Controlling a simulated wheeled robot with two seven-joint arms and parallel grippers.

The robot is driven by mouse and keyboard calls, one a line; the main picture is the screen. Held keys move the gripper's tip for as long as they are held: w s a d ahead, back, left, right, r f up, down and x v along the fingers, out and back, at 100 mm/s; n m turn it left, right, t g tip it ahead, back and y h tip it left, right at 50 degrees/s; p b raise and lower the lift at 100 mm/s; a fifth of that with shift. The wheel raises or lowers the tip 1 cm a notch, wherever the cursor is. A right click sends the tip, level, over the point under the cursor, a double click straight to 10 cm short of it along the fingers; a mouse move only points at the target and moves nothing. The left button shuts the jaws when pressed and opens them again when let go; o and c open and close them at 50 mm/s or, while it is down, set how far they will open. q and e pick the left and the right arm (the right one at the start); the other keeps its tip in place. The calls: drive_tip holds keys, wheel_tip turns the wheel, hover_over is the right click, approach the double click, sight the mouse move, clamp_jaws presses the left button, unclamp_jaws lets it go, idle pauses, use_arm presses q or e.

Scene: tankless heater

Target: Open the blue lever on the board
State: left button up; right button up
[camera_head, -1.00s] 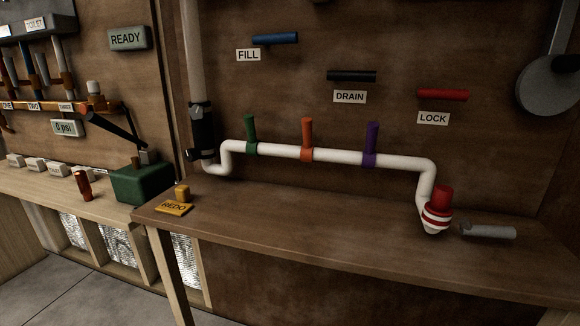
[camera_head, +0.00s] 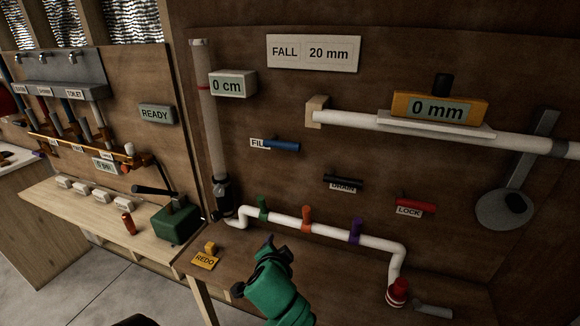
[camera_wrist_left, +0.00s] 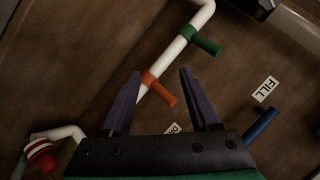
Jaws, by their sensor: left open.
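The blue lever (camera_head: 284,146) is a short bar on the brown upright board, beside the partly covered FILL label (camera_head: 257,143). In the left wrist view the blue lever (camera_wrist_left: 262,124) lies at the right, outside the fingers, with the FILL label (camera_wrist_left: 265,88) above it. My left gripper (camera_head: 254,267) is in front of the bench, below the lever and apart from it. Its two dark fingers (camera_wrist_left: 160,74) are spread and empty; the orange handle shows between them. My right gripper is not in view.
A white pipe (camera_head: 330,229) with green, orange (camera_head: 306,216) and purple handles runs low along the board. The black DRAIN lever (camera_head: 343,181) and red LOCK lever (camera_head: 415,205) are to the right. A yellow REDO block (camera_head: 205,260) sits on the bench.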

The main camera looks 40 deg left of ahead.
use_arm(q)
drive_tip(key=w+a+r+m+t+y, duration=0.2)
drive_tip(key=w+r+y, duration=0.1)
drive_tip(key=r, duration=0.5)
drive_tip(key=m+t+y, duration=0.3)
drive_tip(key=m+t, duration=0.1)
approach(290, 149)
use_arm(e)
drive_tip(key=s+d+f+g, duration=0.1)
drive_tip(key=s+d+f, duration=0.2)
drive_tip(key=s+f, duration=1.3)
use_arm(q)
drive_tip(key=p+x, duration=0.5)
drive_tip(key=x, duration=0.6)
drive_tip(key=shift+w+a, duration=0.15)
clamp_jaws()
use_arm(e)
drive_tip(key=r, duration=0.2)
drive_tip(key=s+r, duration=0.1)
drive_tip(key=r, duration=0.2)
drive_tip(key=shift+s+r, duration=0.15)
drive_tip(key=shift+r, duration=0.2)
